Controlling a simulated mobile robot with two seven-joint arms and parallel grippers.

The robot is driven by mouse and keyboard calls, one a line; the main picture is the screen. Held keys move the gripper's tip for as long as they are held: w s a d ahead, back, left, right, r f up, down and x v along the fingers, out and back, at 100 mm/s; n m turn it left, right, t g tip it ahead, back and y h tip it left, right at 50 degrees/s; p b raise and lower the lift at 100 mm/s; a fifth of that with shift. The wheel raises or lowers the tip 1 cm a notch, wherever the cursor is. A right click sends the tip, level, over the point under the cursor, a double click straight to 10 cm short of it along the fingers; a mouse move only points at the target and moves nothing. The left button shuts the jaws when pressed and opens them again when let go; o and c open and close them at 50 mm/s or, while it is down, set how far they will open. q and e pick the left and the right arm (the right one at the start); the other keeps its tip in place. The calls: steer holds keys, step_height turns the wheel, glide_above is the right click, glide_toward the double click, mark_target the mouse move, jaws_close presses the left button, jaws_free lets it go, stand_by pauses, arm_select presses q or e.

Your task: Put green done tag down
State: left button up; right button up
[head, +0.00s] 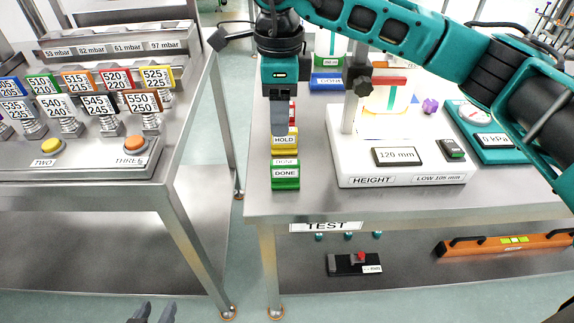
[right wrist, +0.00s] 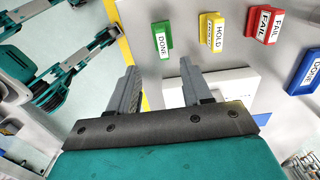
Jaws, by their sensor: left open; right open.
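The green DONE tag (head: 285,180) stands on the test table at its front left corner. It also shows in the right wrist view (right wrist: 161,42), ahead of the fingertips and lined up with the gap between them. My right gripper (head: 280,132) is open and empty, above the row of tags, and hides part of the red FAIL tag. In the right wrist view its two fingers (right wrist: 158,72) are spread and appear apart from the green tag. My left gripper (head: 153,312) is open and empty at the bottom edge of the head view, low in front of the tables.
The yellow HOLD tag (head: 285,141) and red FAIL tag (right wrist: 264,25) stand behind the green one. The white height gauge (head: 400,180) stands just right of the tags. The table's (head: 330,207) front strip is bare.

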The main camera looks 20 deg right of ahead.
glide_above(285, 162)
steer(key=f, duration=0.7)
steer(key=shift+w+a+f, duration=0.1)
steer(key=shift+a+f, duration=0.1)
steer(key=f, duration=0.5)
steer(key=shift+d+f, duration=0.15)
steer(key=shift+d, duration=0.1)
jaws_close()
